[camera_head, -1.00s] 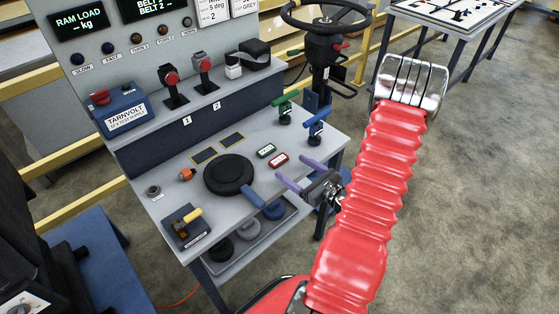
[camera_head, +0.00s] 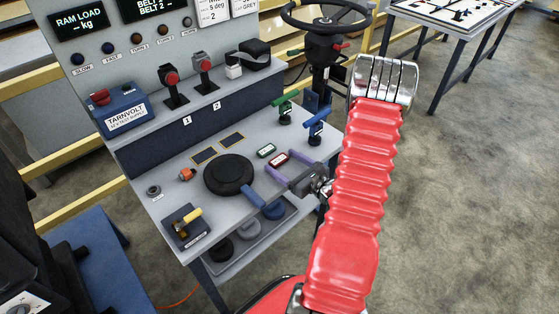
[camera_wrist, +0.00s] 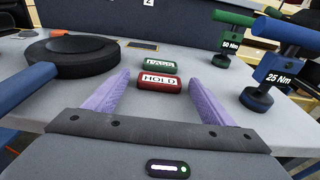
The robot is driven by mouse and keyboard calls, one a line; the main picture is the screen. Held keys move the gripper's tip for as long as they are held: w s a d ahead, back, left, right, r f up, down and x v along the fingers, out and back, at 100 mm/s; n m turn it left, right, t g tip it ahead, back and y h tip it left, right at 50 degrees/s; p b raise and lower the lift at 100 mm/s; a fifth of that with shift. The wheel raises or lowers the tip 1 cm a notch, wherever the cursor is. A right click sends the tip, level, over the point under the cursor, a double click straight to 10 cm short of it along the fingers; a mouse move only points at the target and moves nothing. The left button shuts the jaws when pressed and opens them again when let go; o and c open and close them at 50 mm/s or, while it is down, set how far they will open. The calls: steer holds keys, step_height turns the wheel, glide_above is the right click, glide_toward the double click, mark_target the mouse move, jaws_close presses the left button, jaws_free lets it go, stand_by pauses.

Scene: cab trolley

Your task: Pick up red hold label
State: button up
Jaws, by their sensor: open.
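The red hold label (camera_head: 279,159) lies flat on the grey trolley top, to the right of the round black disc. In the wrist view the red hold label (camera_wrist: 158,81) reads HOLD and sits ahead, between the lines of my two purple fingers. The green pass label (camera_head: 266,151) lies just behind it, and it also shows in the wrist view (camera_wrist: 160,63). My gripper (camera_head: 283,169) is open and empty. Its fingers lie on either side of the red label's near end in the head view; exact contact cannot be told.
A black disc with a blue handle (camera_head: 229,175) stands left of the labels. Green (camera_head: 286,108) and blue (camera_head: 315,128) torque tools stand upright to the right; the blue one is marked 25 Nm. A steering wheel (camera_head: 325,18) rises behind. The strip between labels and tools is clear.

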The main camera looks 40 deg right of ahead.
mark_target(285, 167)
steer(key=c, duration=1.1)
steer(key=shift+r, duration=0.2)
steer(key=shift+c, duration=0.2)
step_height(285, 167, up, 10)
steer(key=shift+f, duration=0.15)
steer(key=shift+s, duration=0.15)
stand_by(0.9)
